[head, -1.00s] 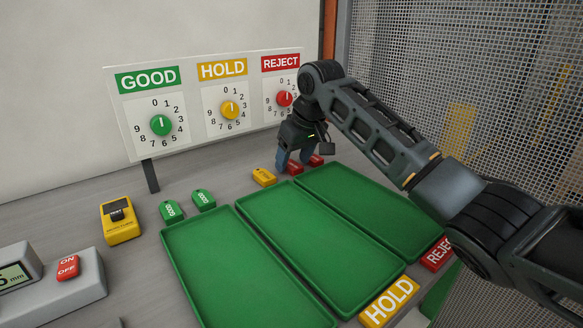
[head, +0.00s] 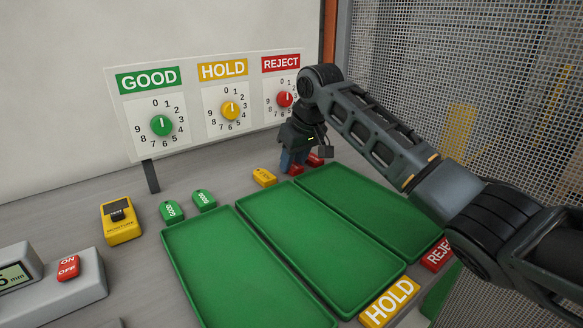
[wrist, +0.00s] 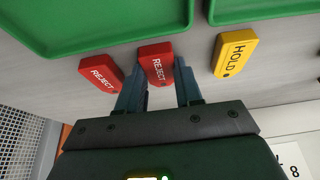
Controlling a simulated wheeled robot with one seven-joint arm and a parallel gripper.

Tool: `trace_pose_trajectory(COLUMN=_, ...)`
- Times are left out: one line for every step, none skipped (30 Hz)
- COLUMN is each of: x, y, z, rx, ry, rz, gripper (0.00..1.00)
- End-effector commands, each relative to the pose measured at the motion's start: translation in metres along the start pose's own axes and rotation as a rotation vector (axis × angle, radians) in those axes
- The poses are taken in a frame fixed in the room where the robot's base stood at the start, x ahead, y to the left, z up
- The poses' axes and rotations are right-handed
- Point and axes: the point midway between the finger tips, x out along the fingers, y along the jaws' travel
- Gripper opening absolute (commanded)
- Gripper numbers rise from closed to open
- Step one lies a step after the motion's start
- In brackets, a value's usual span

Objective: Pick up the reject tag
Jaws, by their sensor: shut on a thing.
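My gripper (wrist: 160,92) is shut on a red reject tag (wrist: 156,62), with one finger on each side of it in the wrist view. That tag also shows in the head view (head: 296,170), partly hidden by the fingers. A second red reject tag (wrist: 101,73) lies just left of the gripper in the wrist view, apart from the fingers. It shows to the right of the gripper in the head view (head: 315,160). I cannot tell whether the gripped tag is clear of the table.
A yellow hold tag (wrist: 235,54) lies beside the gripper. Two green good tags (head: 188,205) lie farther left. Green trays (head: 318,240) lie in front of the tags. The dial panel (head: 205,125) stands behind, and a mesh screen (head: 460,90) is at right.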

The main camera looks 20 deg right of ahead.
Motion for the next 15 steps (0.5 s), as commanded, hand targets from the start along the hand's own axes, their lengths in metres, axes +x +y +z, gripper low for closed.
trace_pose_trajectory(x=0.000, y=0.000, z=0.000, rx=0.000, ry=0.000, rz=0.000, gripper=0.06)
trace_pose_trajectory(x=0.000, y=0.000, z=0.000, rx=0.000, ry=0.000, rz=0.000, gripper=0.06)
trace_pose_trajectory(x=0.000, y=0.000, z=0.000, rx=0.000, ry=0.000, rz=0.000, gripper=0.06)
trace_pose_trajectory(x=0.000, y=0.000, z=0.000, rx=0.000, ry=0.000, rz=0.000, gripper=0.06)
trace_pose_trajectory(x=0.000, y=0.000, z=0.000, rx=0.000, ry=0.000, rz=0.000, gripper=0.06)
trace_pose_trajectory(x=-0.001, y=0.000, z=-0.001, rx=0.000, ry=0.000, rz=0.000, gripper=0.06)
trace_pose_trajectory(x=-0.002, y=0.000, z=-0.001, rx=0.000, ry=0.001, rz=0.000, gripper=0.06)
trace_pose_trajectory(x=-0.003, y=0.000, z=-0.002, rx=0.000, ry=0.001, rz=0.000, gripper=0.06)
trace_pose_trajectory(x=-0.005, y=0.000, z=-0.002, rx=0.000, ry=0.001, rz=0.000, gripper=0.06)
trace_pose_trajectory(x=-0.007, y=0.000, z=-0.003, rx=-0.001, ry=0.001, rz=0.000, gripper=0.06)
trace_pose_trajectory(x=-0.009, y=0.000, z=-0.004, rx=0.000, ry=0.001, rz=0.000, gripper=0.06)
trace_pose_trajectory(x=-0.013, y=0.000, z=-0.006, rx=0.000, ry=0.001, rz=0.000, gripper=0.06)
trace_pose_trajectory(x=-0.016, y=0.000, z=-0.007, rx=0.000, ry=0.002, rz=0.000, gripper=0.06)
trace_pose_trajectory(x=-0.019, y=-0.001, z=-0.009, rx=-0.001, ry=0.002, rz=0.000, gripper=0.06)
trace_pose_trajectory(x=-0.024, y=-0.001, z=-0.011, rx=-0.001, ry=0.002, rz=0.000, gripper=0.06)
